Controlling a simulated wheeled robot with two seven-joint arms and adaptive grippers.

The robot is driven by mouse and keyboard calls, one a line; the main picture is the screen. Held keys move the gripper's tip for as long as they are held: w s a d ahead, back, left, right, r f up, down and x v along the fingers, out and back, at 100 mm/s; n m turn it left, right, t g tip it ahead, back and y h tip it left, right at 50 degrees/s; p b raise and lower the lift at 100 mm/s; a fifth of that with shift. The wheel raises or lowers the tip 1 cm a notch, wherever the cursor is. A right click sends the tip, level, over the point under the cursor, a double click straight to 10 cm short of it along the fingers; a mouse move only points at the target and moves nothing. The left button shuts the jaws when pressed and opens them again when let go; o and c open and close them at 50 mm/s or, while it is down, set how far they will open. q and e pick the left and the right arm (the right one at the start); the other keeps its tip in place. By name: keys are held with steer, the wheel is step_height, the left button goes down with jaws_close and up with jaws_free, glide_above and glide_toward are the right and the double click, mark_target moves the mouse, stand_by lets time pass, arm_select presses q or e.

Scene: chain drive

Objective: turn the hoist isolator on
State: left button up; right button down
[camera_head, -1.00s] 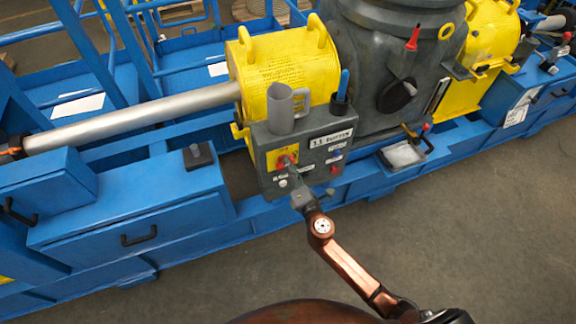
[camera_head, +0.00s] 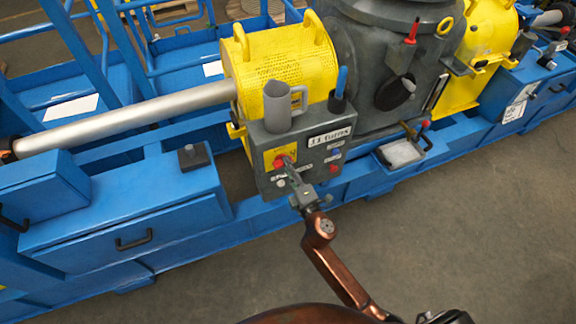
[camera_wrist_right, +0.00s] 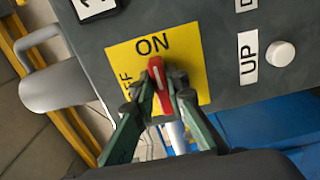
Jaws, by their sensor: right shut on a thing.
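The hoist isolator is a red knob (camera_head: 280,161) on a yellow plate (camera_head: 271,156) on the front of the grey control box. In the right wrist view the knob (camera_wrist_right: 159,86) has a pale line, and its upper end lies just below the word ON. The word OFF (camera_wrist_right: 126,88) is at its left, partly hidden by a finger. My right gripper (camera_head: 287,170) is at the knob; in the wrist view its green fingers (camera_wrist_right: 158,100) are closed on either side of it. My left gripper is not in view.
A white button labelled UP (camera_wrist_right: 281,55) is beside the plate. The box (camera_head: 318,165) also has red and blue buttons, and a grey mug (camera_head: 277,108) and a blue-handled tool (camera_head: 341,82) stand on top. A tray (camera_head: 400,153) is to the right. The floor in front is clear.

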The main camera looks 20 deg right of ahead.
steer(key=c, duration=1.9)
jaws_free()
steer(key=shift+c, duration=0.2)
steer(key=s, duration=1.2)
steer(key=shift+d, duration=0.15)
